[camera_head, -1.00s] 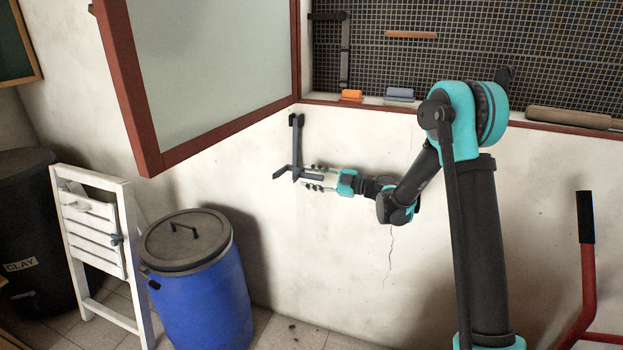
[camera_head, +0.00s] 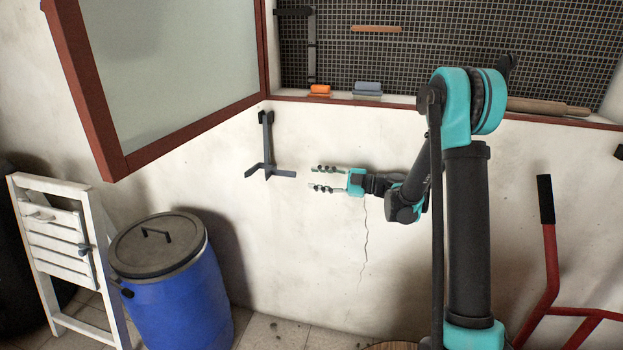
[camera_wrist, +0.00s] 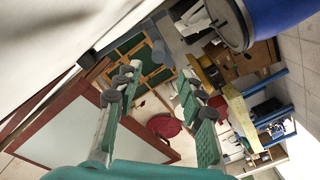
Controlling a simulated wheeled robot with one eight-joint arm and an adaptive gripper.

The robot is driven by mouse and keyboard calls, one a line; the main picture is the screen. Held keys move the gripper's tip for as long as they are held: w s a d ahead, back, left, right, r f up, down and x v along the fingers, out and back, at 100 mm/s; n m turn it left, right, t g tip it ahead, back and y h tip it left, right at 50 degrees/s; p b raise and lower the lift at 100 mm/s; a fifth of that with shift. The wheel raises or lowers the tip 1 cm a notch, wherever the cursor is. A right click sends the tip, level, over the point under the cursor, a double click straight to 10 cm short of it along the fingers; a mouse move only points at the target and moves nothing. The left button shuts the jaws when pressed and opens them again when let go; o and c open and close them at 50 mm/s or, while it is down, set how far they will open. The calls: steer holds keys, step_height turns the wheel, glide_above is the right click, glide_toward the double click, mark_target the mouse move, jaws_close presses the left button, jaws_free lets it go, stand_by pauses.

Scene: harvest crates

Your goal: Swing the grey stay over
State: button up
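The grey stay (camera_head: 267,145) hangs straight down the white wall from a dark mount just under the red sill, beside the corner of the open window frame. Its lower end has short arms pointing left and right. My gripper (camera_head: 315,179) is to the right of this lower end, a small gap away, with its two fingers apart and nothing between them. In the wrist view my gripper (camera_wrist: 158,82) also shows open and empty. I cannot clearly make out the stay there.
The open red-framed window panel (camera_head: 180,125) juts out at upper left. A blue barrel (camera_head: 180,300) with a grey lid and a white folding chair (camera_head: 60,240) stand below. An orange block (camera_head: 320,89) and a blue-grey block (camera_head: 368,87) sit on the sill. Red tubing (camera_head: 551,260) stands right.

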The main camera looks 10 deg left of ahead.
steer(key=shift+a, duration=0.1)
steer(key=c, duration=0.4)
steer(key=shift+s+a+r, duration=0.1)
steer(key=shift+s+a, duration=0.05)
steer(key=shift+a, duration=0.15)
steer(key=shift+c, duration=1.1)
steer(key=s+a+m+t+h, duration=0.1)
steer(key=s+a+r+h, duration=0.1)
steer(key=a+h, duration=0.1)
steer(key=shift+m+t, duration=0.4)
jaws_close()
steer(key=s+r+m+t+h, duration=0.2)
steer(key=s+r+t+h, duration=0.35)
steer(key=s+r, duration=0.35)
glide_toward(282, 173)
steer(key=shift+x, duration=2.95)
